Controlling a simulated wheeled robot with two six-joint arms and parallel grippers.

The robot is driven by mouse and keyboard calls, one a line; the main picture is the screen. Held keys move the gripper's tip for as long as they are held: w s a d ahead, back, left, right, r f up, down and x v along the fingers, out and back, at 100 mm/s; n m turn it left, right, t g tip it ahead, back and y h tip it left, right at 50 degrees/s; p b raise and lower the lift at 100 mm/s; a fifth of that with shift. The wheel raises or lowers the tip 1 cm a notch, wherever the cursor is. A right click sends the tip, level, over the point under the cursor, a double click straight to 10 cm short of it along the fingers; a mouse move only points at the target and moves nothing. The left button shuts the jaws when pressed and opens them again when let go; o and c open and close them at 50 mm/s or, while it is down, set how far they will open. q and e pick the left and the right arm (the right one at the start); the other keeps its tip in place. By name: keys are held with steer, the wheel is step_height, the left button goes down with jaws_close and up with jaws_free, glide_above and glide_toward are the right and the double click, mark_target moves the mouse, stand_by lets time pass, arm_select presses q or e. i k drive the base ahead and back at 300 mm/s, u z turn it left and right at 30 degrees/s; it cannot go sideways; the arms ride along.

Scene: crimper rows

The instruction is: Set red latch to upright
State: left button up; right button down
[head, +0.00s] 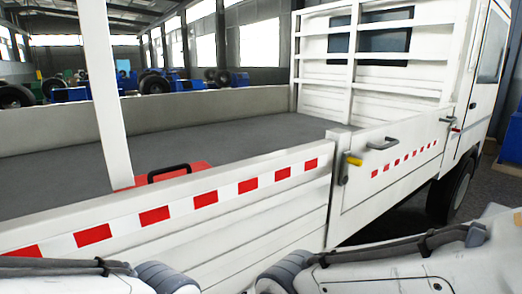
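A small latch with a red tip (456,129) sits at the far right end of the white truck's side panel, beside the cab. Its grey metal part (447,120) lies about level, with the red tip at its lower right. It is small here, so its exact angle is hard to tell. A second latch with a yellow grip (353,160) is on the post between the two side panels. My two arms show along the bottom edge, well below and apart from the latches. Neither gripper's fingers are in view.
The near side panel (255,222) and far side panel (400,170) bear red and white markings and dark handles. A red object (190,170) lies in the grey truck bed (230,140). A white post stands at left. A wheel (461,187) is below the far panel.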

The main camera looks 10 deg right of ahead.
mark_target(453, 128)
steer(key=z, duration=1.75)
steer(key=k, duration=0.7)
steer(key=z, duration=0.55)
steer(key=k, duration=0.65)
steer(key=z, duration=0.5)
steer(key=i, duration=5.25)
steer(key=u, duration=0.3)
steer(key=i, duration=1.9)
steer(key=u, duration=0.35)
